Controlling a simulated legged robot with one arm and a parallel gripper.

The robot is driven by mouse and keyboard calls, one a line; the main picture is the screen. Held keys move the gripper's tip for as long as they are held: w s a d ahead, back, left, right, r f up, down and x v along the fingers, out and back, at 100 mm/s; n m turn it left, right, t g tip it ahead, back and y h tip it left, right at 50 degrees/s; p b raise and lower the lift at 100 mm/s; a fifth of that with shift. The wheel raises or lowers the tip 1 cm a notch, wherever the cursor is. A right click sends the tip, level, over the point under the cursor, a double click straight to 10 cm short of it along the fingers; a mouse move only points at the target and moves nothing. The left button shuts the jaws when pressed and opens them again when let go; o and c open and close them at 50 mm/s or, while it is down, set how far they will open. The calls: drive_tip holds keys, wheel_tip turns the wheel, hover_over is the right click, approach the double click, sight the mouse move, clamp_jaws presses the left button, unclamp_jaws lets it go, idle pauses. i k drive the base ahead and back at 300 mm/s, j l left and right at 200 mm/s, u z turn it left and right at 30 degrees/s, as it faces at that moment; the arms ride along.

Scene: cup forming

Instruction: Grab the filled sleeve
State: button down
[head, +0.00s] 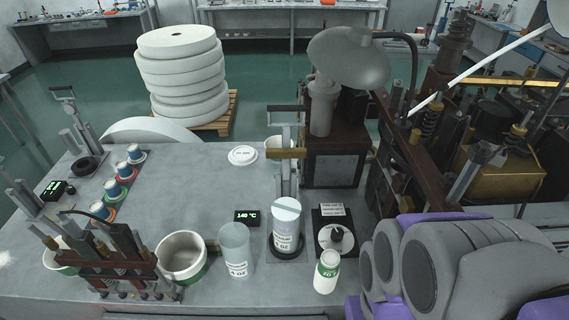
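Two pale grey cylinders with printed labels stand at the front of the grey bench. One cylinder (237,258) stands directly on the bench, left of the other. The other cylinder (287,232) stands upright on a dark round base under a lever press (287,150), and its top looks slanted or streaked. I cannot tell which of them is the filled sleeve, and their contents do not show clearly. Large grey and purple parts of my own body fill the bottom right. I cannot make out my gripper's fingertips, and no part of it shows at the cylinders.
A white bottle (327,272) with a green label stands right of the cylinders, before a dark dial unit (335,233). A white-and-green pot (182,257) and dark rack (108,262) stand left. A 140 °C display (247,217) lies behind. The bench centre (190,185) is clear.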

sight(286, 212)
drive_tip(key=k+j+u, duration=0.1)
drive_tip(key=k+u, duration=0.15)
drive_tip(key=k, duration=0.4)
drive_tip(key=u, duration=1.85)
drive_tip(key=k+l+u, duration=0.35)
drive_tip(key=k+l, duration=0.2)
drive_tip(key=l, duration=0.2)
drive_tip(key=k+l+u, duration=0.4)
drive_tip(key=k+l, duration=0.2)
